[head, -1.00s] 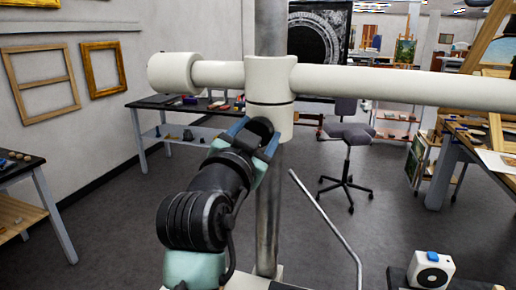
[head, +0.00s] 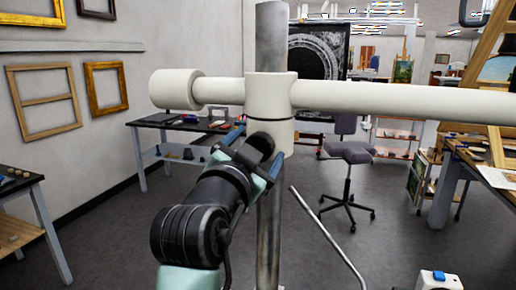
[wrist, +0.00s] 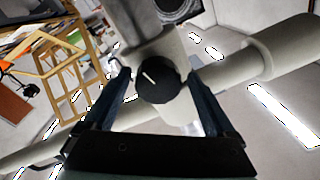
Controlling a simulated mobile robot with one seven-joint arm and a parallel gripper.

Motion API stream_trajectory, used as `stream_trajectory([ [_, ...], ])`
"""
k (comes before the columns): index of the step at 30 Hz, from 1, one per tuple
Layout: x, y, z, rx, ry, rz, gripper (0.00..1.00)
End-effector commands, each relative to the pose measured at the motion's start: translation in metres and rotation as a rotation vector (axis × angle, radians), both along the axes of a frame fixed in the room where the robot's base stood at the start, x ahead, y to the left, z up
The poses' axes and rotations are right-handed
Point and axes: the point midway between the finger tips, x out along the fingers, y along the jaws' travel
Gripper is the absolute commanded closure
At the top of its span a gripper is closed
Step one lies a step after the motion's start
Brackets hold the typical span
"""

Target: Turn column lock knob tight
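The column lock knob (wrist: 163,80) is a dark round knob with a pale line on its face, on the cream collar (head: 270,95) around the metal column (head: 270,215). In the wrist view the line slants from upper left to lower right. My gripper (wrist: 160,76) is open, with one blue finger on each side of the knob. Gaps show between fingers and knob, and I cannot tell whether either tip touches. In the head view my gripper (head: 255,150) is just below the collar and partly hides the dark knob (head: 260,142).
A long cream crossbar (head: 400,101) runs through the collar to the right. A thin bent metal rod (head: 325,235) stands right of the column. Open floor lies between.

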Motion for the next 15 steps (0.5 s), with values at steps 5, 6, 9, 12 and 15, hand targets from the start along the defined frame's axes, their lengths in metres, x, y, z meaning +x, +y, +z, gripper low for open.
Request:
stream_trajectory([
  [5, 0.000, -0.001, 0.000, -0.001, 0.000, -0.002, 0.08],
  [6, 0.000, -0.001, 0.000, -0.001, 0.000, -0.002, 0.08],
  [9, -0.001, -0.001, -0.001, -0.001, 0.001, -0.003, 0.08],
  [12, -0.007, 0.001, -0.002, -0.001, -0.001, -0.002, 0.08],
  [15, -0.020, 0.005, -0.003, -0.001, -0.001, -0.001, 0.08],
])
